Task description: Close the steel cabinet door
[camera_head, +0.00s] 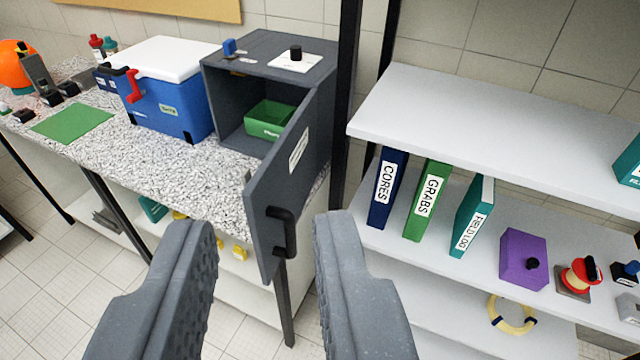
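The dark grey steel cabinet (222,95) stands on the speckled worktop, right of the blue cooler. Its door (300,180) is hinged on the right side and stands wide open, swung out toward me past the worktop's front edge. The door has a black bar handle (286,230) near its free edge and a white label. A green bin (268,120) sits inside the cabinet. My gripper (264,225) is open and empty, its two grey fingers in the foreground on either side of the handle in the picture. I cannot tell any contact; the handle looks farther away than the fingertips.
A blue cooler with white lid (170,100) stands left of the cabinet on the speckled worktop (120,158). A green mat (72,123) lies further left. A white shelf unit (470,115) with binders and a purple box (522,258) stands right, beyond a black post. Tiled floor shows at lower left.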

